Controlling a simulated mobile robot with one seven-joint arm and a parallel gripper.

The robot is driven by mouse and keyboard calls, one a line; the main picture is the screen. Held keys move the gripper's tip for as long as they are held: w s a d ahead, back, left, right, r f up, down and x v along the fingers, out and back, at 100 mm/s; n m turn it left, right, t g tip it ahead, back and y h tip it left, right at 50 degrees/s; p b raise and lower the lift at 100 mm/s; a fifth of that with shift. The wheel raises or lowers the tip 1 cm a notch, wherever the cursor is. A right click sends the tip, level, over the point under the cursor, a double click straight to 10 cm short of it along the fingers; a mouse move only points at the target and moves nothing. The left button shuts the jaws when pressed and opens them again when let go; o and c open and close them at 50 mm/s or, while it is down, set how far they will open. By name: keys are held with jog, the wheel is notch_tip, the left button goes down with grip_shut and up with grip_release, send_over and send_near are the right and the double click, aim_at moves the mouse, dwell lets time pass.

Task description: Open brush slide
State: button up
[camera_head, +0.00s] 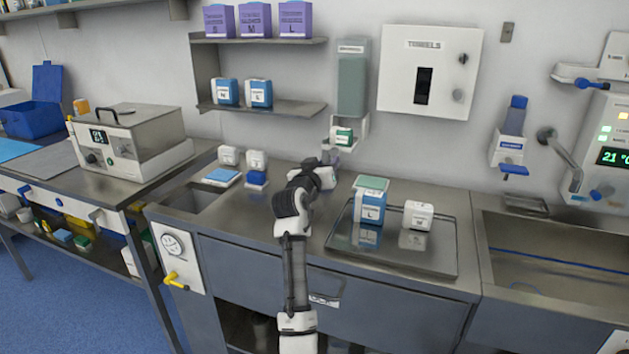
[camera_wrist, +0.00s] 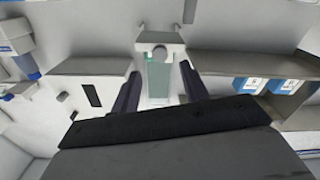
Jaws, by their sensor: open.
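A grey-green wall dispenser (camera_head: 352,85) hangs between the shelves and the towel cabinet. Its white lower part (camera_head: 361,130) has a small white and green box (camera_head: 344,136) at its mouth. I take this as the brush slide, but its label is too small to read. My gripper (camera_head: 331,158) is just below and in front of it, above the back of the counter. In the wrist view, my gripper (camera_wrist: 159,72) is open and empty, its dark fingers on either side of the dispenser (camera_wrist: 158,80) in the picture. The white lower part (camera_wrist: 160,38) shows beyond the fingertips; contact cannot be told.
The towel cabinet (camera_head: 430,70) is right of the dispenser, and shelves (camera_head: 265,107) with boxes are left. A steel tray (camera_head: 435,258) with boxes lies on the counter to the right. Small blue and white boxes (camera_head: 256,168) stand left of my arm.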

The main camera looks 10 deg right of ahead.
jog(key=b+v, duration=0.1)
jog(key=v, duration=0.6)
jog(key=shift+s+a+b, duration=0.15)
jog(key=shift+s+b, duration=0.15)
jog(key=shift+b, duration=0.05)
